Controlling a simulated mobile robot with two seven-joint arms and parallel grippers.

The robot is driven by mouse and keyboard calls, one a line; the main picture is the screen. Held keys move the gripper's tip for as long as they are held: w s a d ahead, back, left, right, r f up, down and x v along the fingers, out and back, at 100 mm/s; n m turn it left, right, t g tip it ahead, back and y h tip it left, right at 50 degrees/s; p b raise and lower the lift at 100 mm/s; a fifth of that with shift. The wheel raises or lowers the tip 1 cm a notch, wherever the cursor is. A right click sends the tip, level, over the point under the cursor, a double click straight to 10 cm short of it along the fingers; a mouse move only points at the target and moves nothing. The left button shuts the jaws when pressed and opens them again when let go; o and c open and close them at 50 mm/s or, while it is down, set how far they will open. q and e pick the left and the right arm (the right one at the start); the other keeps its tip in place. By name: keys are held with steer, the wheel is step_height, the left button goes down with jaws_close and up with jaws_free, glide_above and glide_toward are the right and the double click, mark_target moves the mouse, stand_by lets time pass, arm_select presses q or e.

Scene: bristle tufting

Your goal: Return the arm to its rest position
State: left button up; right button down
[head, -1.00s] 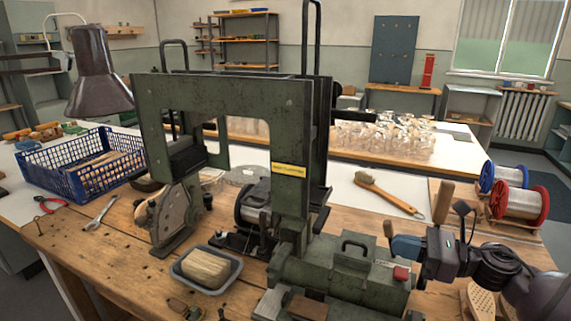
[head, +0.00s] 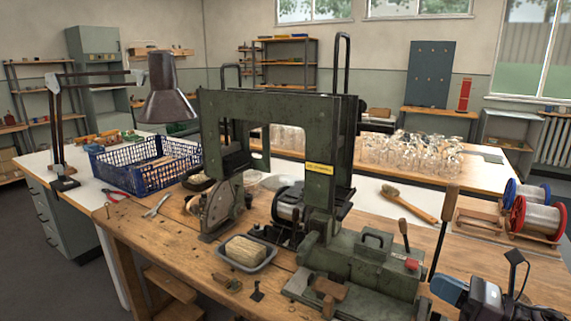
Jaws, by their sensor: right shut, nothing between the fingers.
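My right gripper (head: 450,291) is low at the right edge of the head view, with a blue part toward the left and a dark body behind it. It is shut with nothing held. It is beside the right end of the green tufting machine (head: 365,262), near the foot of a tall lever with a wooden handle (head: 449,203). I cannot tell whether it touches the lever. Most of the right arm is cut off by the frame's edge. My left gripper is not in view.
A desk lamp (head: 168,95) stands at the left.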

steer(key=s+d+f+m+h, duration=0.1)
steer(key=s+f+m+h, duration=0.35)
steer(key=m, duration=0.55)
steer(key=s+d+f+m+t+h, duration=0.1)
steer(key=s+d+f+m+h, duration=0.15)
steer(key=f+m+h, duration=0.55)
steer(key=s+f+m+h, duration=0.2)
steer(key=s+m+h, duration=0.2)
steer(key=m, duration=0.8)
steer(key=s+a+f+m+g+y, duration=0.15)
steer(key=s+f+m+g, duration=0.4)
steer(key=s, duration=0.55)
steer(key=s+a+f+m+g, duration=0.25)
steer(key=s+m+g, duration=0.45)
steer(key=s, duration=0.4)
arm_select(q)
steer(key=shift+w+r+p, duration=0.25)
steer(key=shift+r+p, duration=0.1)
steer(key=shift+p, duration=0.15)
arm_select(e)
steer(key=w+a+f+t, duration=0.1)
steer(key=w+f+t, duration=0.4)
steer(key=w+t, duration=0.4)
steer(key=shift+w+a+f+t, duration=0.15)
steer(key=shift+w+f+t, duration=0.2)
steer(key=shift+t, duration=0.3)
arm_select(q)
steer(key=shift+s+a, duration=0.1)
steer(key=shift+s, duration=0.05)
